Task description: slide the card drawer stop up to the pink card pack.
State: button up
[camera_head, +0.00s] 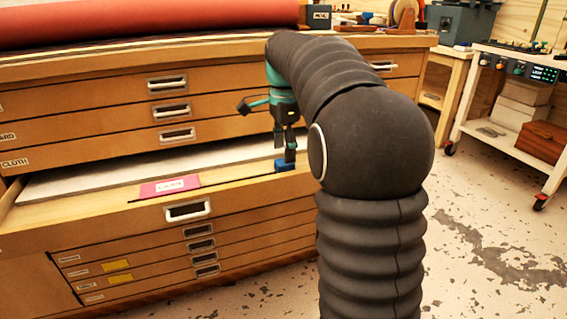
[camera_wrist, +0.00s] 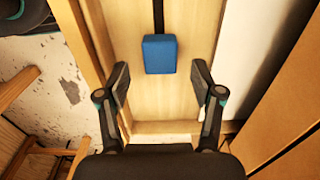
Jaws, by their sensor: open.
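The pink card pack (camera_head: 169,186) lies flat in the open drawer, left of centre in the head view, with a white label on it. The blue drawer stop (camera_head: 285,165) sits at the right end of a thin dark rail (camera_head: 218,188) along the drawer front, well apart from the pack. In the wrist view the stop (camera_wrist: 160,54) is centred just beyond the fingertips. My gripper (camera_head: 287,150) points down above the stop. It is open and empty, with its fingers (camera_wrist: 160,68) apart to either side of the stop's line. The pink pack is outside the wrist view.
A pale sheet (camera_head: 150,172) lies behind the pack in the drawer. Closed drawers (camera_head: 165,110) rise behind it. A red roll (camera_head: 140,22) lies on the cabinet top. The rail between stop and pack looks clear. A wheeled cart (camera_head: 510,95) stands at right.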

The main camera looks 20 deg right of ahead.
aim_at(284, 166)
jog(key=shift+f, duration=1.5)
grip_shut()
